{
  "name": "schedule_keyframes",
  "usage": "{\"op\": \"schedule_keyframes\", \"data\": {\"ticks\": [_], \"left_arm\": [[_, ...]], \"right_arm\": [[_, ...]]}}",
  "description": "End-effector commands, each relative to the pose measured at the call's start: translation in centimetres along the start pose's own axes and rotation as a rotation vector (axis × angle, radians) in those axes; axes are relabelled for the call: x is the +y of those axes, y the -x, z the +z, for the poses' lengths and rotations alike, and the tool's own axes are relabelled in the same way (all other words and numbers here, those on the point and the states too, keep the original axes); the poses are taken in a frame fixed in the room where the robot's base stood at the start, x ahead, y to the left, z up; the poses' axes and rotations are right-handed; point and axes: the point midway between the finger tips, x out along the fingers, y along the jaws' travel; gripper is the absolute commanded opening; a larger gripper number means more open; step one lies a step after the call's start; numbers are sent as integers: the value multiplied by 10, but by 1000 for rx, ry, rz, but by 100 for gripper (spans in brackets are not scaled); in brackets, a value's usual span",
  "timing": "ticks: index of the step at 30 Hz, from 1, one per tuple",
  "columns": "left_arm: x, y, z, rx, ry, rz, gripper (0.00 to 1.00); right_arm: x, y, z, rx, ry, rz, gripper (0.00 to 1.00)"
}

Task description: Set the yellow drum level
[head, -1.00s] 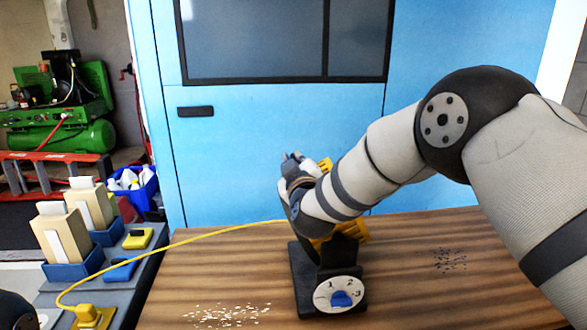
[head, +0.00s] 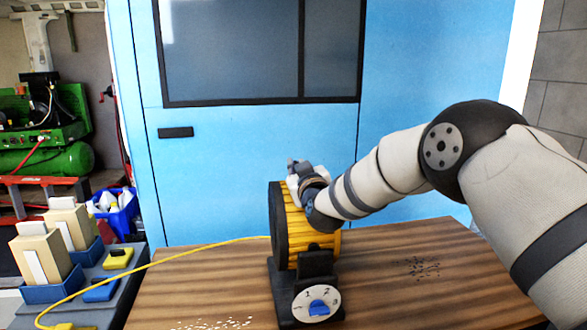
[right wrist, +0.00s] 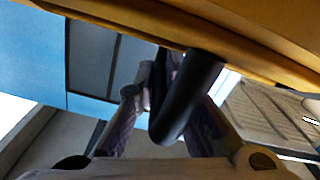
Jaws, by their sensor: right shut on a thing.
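The yellow drum (head: 300,235) has a ribbed body and a black end disc (head: 279,225) facing left. It sits on a black stand (head: 284,290) on the wooden table, and looks close to level in the head view. The stand's front carries a white numbered dial (head: 317,304) with a blue knob. My right gripper (head: 299,172) is at the drum's upper side. In the right wrist view it is shut on a black handle (right wrist: 188,95) below the drum's yellow surface (right wrist: 240,30). My forearm hides part of the drum's right side. My left gripper is not in view.
A yellow cable (head: 165,257) runs left from the drum to a grey bench with beige boxes (head: 40,258) in blue trays. White bits (head: 215,324) and dark bits (head: 422,267) lie on the table (head: 390,295). A blue cabinet (head: 230,145) stands behind.

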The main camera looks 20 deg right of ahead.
Motion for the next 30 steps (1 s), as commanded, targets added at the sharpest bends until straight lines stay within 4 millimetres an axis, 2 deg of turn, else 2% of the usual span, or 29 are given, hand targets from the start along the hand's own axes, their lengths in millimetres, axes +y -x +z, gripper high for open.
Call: {"op": "schedule_keyframes", "data": {"ticks": [11, 12, 15, 30], "left_arm": [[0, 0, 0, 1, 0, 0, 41], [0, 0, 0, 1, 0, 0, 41], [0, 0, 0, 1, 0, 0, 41], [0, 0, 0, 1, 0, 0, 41]], "right_arm": [[4, -1, -2, 5, 2, 7, 0], [4, -1, -2, 5, 2, 7, 12], [4, -1, -2, 6, 2, 6, 31], [2, 0, -1, 3, 2, 2, 31]]}}
